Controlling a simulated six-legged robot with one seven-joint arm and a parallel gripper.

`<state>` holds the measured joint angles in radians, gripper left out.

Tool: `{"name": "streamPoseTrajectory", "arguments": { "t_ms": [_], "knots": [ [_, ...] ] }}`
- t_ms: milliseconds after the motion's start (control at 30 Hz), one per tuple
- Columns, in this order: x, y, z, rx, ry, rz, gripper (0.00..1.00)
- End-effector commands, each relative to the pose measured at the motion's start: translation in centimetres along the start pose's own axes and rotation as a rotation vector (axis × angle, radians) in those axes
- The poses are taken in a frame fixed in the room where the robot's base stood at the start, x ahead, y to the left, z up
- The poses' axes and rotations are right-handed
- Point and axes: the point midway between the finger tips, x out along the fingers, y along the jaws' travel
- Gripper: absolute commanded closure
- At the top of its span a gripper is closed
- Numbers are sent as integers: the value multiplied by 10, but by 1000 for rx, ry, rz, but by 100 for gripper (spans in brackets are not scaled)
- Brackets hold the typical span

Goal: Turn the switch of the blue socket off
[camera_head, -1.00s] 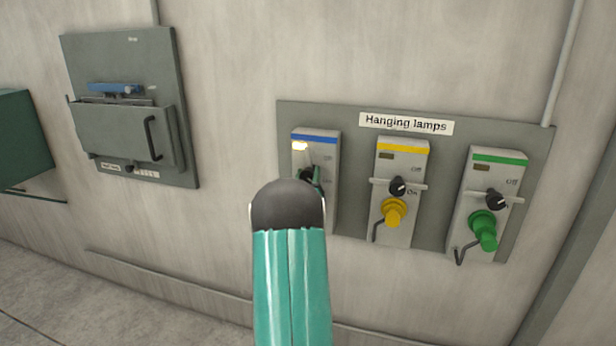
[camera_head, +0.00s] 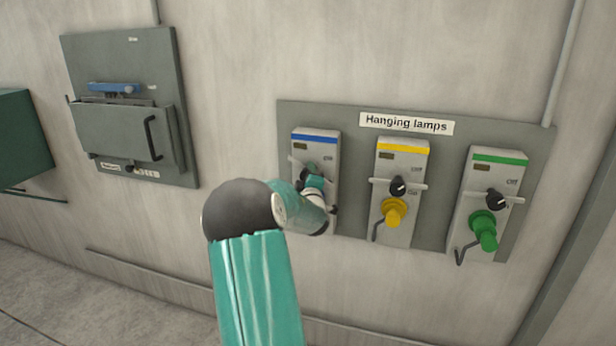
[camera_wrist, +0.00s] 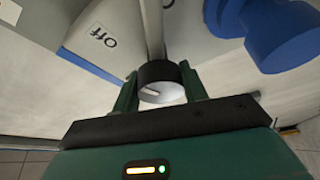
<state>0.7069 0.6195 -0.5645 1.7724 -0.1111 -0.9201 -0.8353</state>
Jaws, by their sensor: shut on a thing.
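The blue socket (camera_head: 317,148) is the leftmost of the boxes on the wall panel, with a blue stripe on top. Its small indicator window (camera_head: 300,146) is dark. My gripper (camera_head: 313,181) is at the front of this socket and partly hides it. In the wrist view, the green fingers of my gripper (camera_wrist: 160,98) are shut on the black switch knob (camera_wrist: 158,72), one on each side. A white mark shows on the knob.
The yellow socket (camera_head: 402,160) and the green socket (camera_head: 494,168) stand to the right on the same grey panel (camera_head: 350,117), labelled "Hanging lamps". A grey wall box (camera_head: 120,130) hangs at the left. The wall between is bare.

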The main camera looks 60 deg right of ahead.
Motion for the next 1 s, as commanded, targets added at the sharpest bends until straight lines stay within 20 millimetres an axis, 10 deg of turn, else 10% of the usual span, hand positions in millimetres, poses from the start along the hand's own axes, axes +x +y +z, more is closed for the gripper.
{"name": "streamPoseTrajectory", "arguments": {
  "t_ms": [1000],
  "knots": [
    [-1,0,2,-493,-3,-207,98]
  ]
}}
